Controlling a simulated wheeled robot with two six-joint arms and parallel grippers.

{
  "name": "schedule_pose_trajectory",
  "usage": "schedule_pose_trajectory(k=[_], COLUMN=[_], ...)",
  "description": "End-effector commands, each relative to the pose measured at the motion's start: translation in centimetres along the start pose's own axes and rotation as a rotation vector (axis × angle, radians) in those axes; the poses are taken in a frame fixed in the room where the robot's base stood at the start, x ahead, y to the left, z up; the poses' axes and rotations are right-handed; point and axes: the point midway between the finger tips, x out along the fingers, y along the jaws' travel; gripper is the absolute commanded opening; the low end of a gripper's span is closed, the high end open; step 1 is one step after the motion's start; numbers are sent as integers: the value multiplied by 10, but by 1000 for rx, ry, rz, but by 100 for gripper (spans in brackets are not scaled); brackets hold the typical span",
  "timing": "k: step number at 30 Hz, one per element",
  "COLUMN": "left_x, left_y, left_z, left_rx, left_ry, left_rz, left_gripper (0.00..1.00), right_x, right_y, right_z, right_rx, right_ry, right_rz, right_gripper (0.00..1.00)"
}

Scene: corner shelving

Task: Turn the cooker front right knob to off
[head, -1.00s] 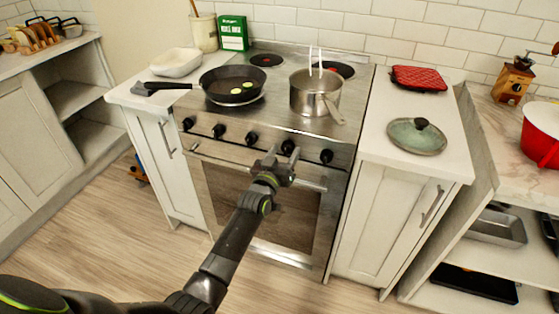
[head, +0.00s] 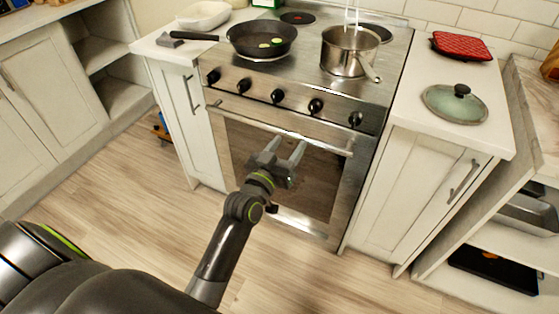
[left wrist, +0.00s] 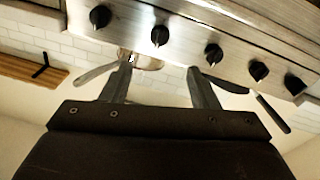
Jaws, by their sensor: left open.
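The steel cooker (head: 300,128) stands ahead with a row of black knobs along its front panel. The rightmost knob (head: 355,118) and the one to its left (head: 316,106) are both uncovered; their settings are too small to read. My left gripper (head: 286,142) is open and empty in front of the oven door, below the knob row and apart from it. In the left wrist view the open fingers (left wrist: 160,72) point toward the knob row, with a knob (left wrist: 213,55) close by in the picture and nothing between them. My right gripper is not in view.
The oven handle (head: 285,131) runs across below the knobs, near my left fingers. A frying pan (head: 261,39) and a steel pot (head: 348,50) stand on the hob. A glass lid (head: 455,104) and a red mat (head: 462,46) lie on the right counter. The floor in front is clear.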

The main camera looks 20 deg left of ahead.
Motion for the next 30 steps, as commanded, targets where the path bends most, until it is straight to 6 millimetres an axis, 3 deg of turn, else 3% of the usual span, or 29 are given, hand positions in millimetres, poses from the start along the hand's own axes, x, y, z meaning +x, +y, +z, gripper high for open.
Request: schedule_pose_trajectory(k=[3,9,26,30], left_x=[-18,-34,-36,-36], left_y=[-1,0,0,-7], left_z=[2,1,0,22], left_rx=[-1,-1,0,5], left_ry=[0,0,-1,-57], left_rz=[-1,0,0,-16], left_gripper=[55,55,55,55], right_x=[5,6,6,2], right_y=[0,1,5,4], right_z=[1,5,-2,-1], right_rx=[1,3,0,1], right_ry=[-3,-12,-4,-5], right_rz=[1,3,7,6], right_gripper=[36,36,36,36])
